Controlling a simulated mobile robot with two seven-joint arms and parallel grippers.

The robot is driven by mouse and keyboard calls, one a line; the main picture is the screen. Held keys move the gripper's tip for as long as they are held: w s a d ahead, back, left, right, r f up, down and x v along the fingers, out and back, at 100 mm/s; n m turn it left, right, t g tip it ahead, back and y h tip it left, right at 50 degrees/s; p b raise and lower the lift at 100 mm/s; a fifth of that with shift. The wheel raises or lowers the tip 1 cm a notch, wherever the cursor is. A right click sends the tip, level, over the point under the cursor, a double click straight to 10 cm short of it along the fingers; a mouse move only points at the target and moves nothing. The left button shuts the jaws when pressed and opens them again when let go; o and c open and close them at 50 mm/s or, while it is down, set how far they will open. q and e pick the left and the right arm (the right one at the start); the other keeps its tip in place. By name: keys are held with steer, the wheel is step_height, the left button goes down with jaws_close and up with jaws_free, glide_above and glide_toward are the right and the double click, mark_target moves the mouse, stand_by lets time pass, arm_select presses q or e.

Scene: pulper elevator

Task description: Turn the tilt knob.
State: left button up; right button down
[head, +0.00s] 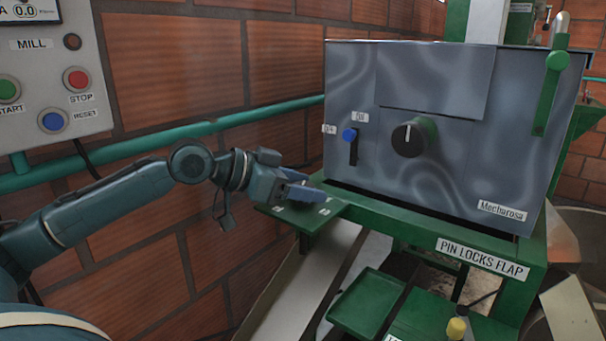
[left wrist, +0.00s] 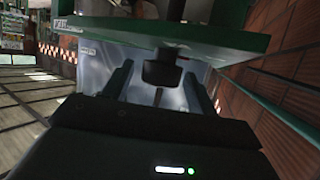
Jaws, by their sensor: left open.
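A dark knob on a stem (left wrist: 160,72) shows in the left wrist view, in the space between my open left fingers (left wrist: 158,80). I cannot tell whether they touch it. In the head view, my left gripper (head: 308,190) is over a small green plate (head: 300,226) with labels, at the left front of the grey machine; the gripper hides any knob there. I cannot read a tilt label. A large black knob (head: 411,138) sits on the machine's front, right of the gripper. My right gripper is not in view.
The grey machine box (head: 440,185) stands close beyond the gripper, with a blue-tipped switch (head: 350,142) and a green lever (head: 550,92). A brick wall (head: 180,70) with a green pipe (head: 262,116) and a mill control box (head: 50,80) are at left. A yellow knob (head: 456,327) is lower right.

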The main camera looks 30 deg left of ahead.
arm_select(q)
steer(key=shift+w+d, duration=0.1)
steer(key=c, duration=1)
